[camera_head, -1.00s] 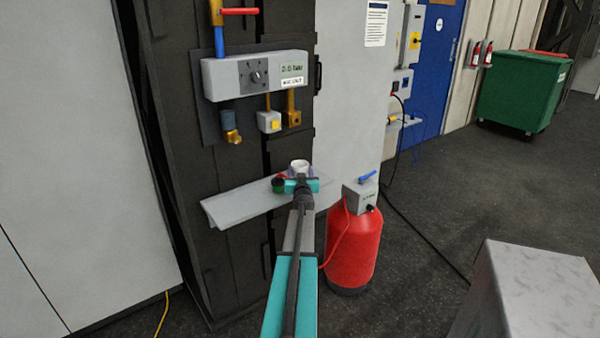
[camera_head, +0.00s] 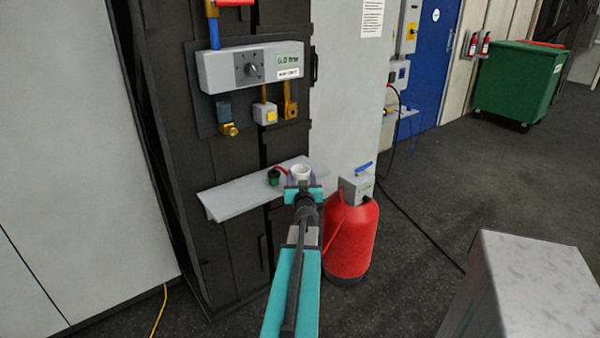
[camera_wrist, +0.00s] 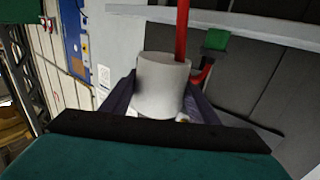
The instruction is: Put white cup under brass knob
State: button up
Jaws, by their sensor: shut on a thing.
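The white cup (camera_head: 301,172) is held in my gripper (camera_head: 303,186), near the right end of the grey shelf in the head view. In the wrist view the white cup (camera_wrist: 162,86) sits between the two dark fingers of my gripper (camera_wrist: 160,105), which are shut on it. Brass fittings hang under the grey control box: one at the left (camera_head: 229,128) below a dark block, and one at the right (camera_head: 290,108). I cannot tell which of them is the brass knob. The cup is lower than both and to their right.
The grey shelf (camera_head: 240,195) juts from the dark panel below the fittings. A green-and-red item (camera_head: 274,177) is at the shelf, left of the cup. A red tank (camera_head: 350,240) stands right of my arm. A grey block (camera_head: 530,285) is at lower right.

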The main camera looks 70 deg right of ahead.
jog(key=shift+v, duration=0.95)
jog(key=shift+r, duration=0.1)
jog(key=shift+w+a+r, duration=0.15)
jog(key=w+a+n+t+y+p, duration=0.3)
jog(key=w+a+n+t, duration=0.1)
jog(key=w+a, duration=1.1)
jog(key=w+t, duration=0.1)
jog(key=w, duration=0.2)
jog(key=shift+t+y, duration=0.3)
jog(key=shift+y, duration=0.1)
jog(key=shift+w+d, duration=0.15)
jog(key=shift+w, duration=0.05)
jog(key=shift+s+d+f+p+x, duration=0.25)
jog(key=shift+s+d+p+x, duration=0.05)
jog(key=shift+x, duration=2.15)
jog(key=shift+s+d+f+p+x, duration=0.25)
jog(key=shift+d+x, duration=0.05)
jog(key=shift+x, duration=2.15)
jog(key=shift+s+d+f+p+x, duration=0.25)
jog(key=shift+s+d+p+x, duration=0.05)
jog(key=shift+x, duration=2.15)
